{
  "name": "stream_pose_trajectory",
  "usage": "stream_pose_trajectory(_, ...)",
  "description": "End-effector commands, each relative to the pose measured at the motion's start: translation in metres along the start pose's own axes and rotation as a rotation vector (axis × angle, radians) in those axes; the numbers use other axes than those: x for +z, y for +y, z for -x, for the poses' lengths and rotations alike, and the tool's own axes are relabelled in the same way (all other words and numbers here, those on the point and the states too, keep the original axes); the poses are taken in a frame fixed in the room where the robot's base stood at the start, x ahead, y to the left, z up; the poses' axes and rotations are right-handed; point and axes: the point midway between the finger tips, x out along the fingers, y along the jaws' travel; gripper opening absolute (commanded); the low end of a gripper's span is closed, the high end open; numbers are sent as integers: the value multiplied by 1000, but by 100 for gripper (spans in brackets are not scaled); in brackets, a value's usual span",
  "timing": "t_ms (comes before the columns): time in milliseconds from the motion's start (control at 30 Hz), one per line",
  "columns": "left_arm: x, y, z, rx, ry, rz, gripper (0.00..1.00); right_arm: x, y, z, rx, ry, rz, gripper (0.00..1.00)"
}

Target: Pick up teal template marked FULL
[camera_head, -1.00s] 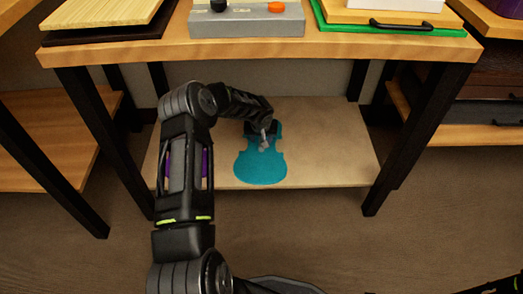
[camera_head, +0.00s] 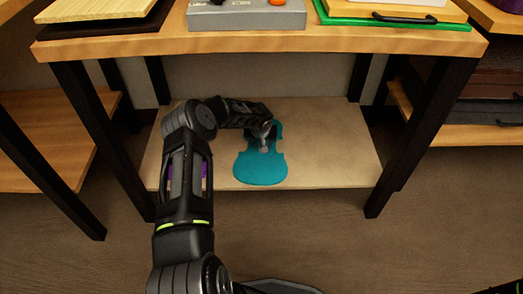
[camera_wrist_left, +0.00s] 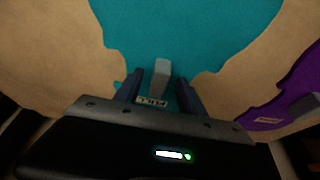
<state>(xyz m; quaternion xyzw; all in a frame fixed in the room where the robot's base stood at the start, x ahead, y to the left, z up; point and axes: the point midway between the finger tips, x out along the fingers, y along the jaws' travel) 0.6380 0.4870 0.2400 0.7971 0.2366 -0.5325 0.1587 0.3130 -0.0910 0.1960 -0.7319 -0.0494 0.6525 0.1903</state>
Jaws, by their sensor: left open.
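The teal violin-shaped template (camera_head: 261,170) lies flat on the low shelf under the table; it also fills the top of the left wrist view (camera_wrist_left: 190,28). A grey upright grip block (camera_wrist_left: 161,78) stands on it. A small label (camera_wrist_left: 151,102) sits beside the block, between the fingers; its letters are hard to read. My left gripper (camera_head: 265,137) is over the narrow upper part of the template. In the left wrist view its two fingers (camera_wrist_left: 158,88) are apart, one on each side of the block and label.
A purple template (camera_wrist_left: 285,98) lies on the same shelf, partly hidden behind my left arm in the head view. The low shelf (camera_head: 330,150) is clear to the right. The tabletop edge (camera_head: 260,45) overhangs it, with dark table legs at both sides.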

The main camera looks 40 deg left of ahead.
Motion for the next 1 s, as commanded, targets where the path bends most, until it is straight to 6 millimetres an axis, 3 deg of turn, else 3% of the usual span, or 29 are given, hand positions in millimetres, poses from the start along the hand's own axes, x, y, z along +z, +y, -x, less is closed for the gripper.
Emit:
stream_pose_trajectory(333, 0, 0, 0, 0, 0, 0, 47, 0, 0, 0, 0, -1, 0, 45)
stream_pose_trajectory(900, 0, 0, 0, 0, 0, 0, 1, 0, 0, 0, 0, -1, 0, 45)
stream_pose_trajectory(1000, 0, 0, 0, 0, 0, 0, 0, 0, 0, 0, 0, -1, 0, 45)
